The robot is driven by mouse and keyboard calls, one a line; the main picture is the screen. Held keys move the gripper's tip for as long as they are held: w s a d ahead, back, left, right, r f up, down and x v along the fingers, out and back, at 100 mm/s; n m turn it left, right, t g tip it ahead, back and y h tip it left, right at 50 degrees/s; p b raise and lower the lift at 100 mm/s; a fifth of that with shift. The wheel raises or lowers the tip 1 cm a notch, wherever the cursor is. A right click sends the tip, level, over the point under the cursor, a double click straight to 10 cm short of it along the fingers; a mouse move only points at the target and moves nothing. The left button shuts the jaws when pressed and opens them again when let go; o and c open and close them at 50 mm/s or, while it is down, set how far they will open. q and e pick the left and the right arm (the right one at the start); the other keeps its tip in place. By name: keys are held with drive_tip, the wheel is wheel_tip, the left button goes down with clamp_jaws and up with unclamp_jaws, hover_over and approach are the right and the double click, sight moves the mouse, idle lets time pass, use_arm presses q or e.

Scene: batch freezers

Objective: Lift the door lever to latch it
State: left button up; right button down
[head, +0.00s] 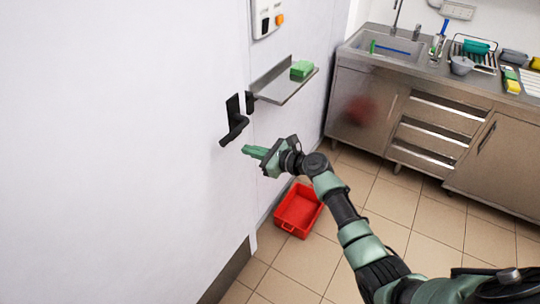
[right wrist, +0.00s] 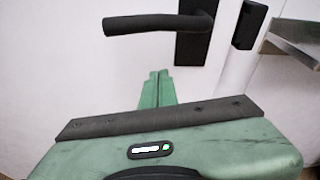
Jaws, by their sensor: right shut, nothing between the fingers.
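The black door lever (head: 233,130) is on the white door (head: 120,130); its handle points left from a black upright plate and tilts slightly down in the head view. In the right wrist view the lever (right wrist: 155,24) crosses the upper part of the picture, with its plate at the right end. My right gripper (head: 247,150) is shut and empty, just below and to the right of the handle. In the right wrist view its green fingertips (right wrist: 159,75) are together below the lever, with a visible gap. My left gripper is not in view.
A black catch (head: 252,103) sits beside the plate. A red crate (head: 298,210) stands on the floor. A steel sink counter (head: 370,85) is at the back right.

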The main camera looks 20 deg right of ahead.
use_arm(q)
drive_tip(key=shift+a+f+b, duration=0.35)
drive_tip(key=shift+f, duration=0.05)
use_arm(e)
drive_tip(key=v, duration=0.7)
drive_tip(key=shift+s+a+r, duration=0.2)
drive_tip(key=shift+s+a, duration=0.05)
drive_tip(key=shift+s, duration=0.05)
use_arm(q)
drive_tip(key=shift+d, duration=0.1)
use_arm(e)
drive_tip(key=shift+s+a+r, duration=0.1)
